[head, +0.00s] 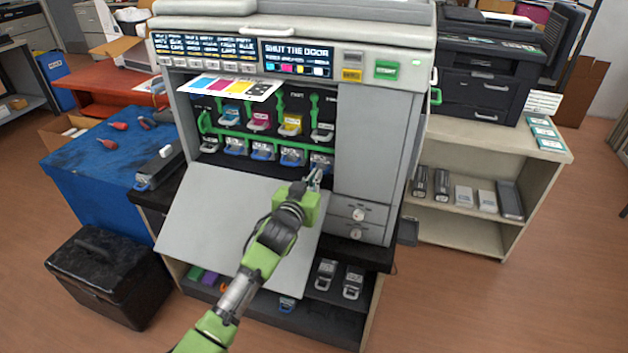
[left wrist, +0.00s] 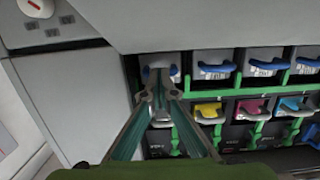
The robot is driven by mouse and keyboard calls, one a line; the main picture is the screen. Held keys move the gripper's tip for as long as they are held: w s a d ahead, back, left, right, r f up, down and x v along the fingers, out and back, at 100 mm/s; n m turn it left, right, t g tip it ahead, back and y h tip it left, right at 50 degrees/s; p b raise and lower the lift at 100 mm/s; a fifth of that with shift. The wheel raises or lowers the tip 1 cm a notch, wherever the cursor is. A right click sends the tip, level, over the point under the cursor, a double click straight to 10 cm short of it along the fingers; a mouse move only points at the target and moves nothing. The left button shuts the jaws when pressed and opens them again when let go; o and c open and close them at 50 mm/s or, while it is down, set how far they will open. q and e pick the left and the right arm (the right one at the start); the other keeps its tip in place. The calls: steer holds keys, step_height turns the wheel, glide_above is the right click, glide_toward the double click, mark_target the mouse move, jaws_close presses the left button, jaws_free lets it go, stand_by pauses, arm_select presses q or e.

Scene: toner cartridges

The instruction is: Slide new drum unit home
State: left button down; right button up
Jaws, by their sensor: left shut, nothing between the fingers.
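The printer (head: 375,130) stands with its front door (head: 235,225) folded down. Inside is an upper row of coloured toner cartridges (head: 290,122) and a lower row of drum units (head: 262,152) with blue handles. The rightmost drum unit (head: 321,160) is partly hidden by my left gripper (head: 314,177). In the left wrist view, which looks upside down, the drum unit (left wrist: 158,72) is at the left end of its row. My left gripper (left wrist: 157,92) is shut and empty, its tips at that unit's front; I cannot tell whether they touch. My right gripper is not in view.
The printer display (head: 295,57) reads "SHUT THE DOOR". A colour chart sheet (head: 222,87) juts out above the toners. A blue table (head: 95,160) and black box (head: 108,275) stand left; a shelf (head: 500,150) with cartridges stands right.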

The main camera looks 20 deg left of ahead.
arm_select(q)
steer(key=shift+w, duration=0.35)
steer(key=shift+s+p, duration=0.35)
steer(key=shift+s, duration=0.1)
steer(key=s+p, duration=0.3)
steer(key=s, duration=0.4)
steer(key=shift+a+p, duration=0.15)
steer(key=shift+p, duration=0.2)
steer(key=shift+s, duration=0.6)
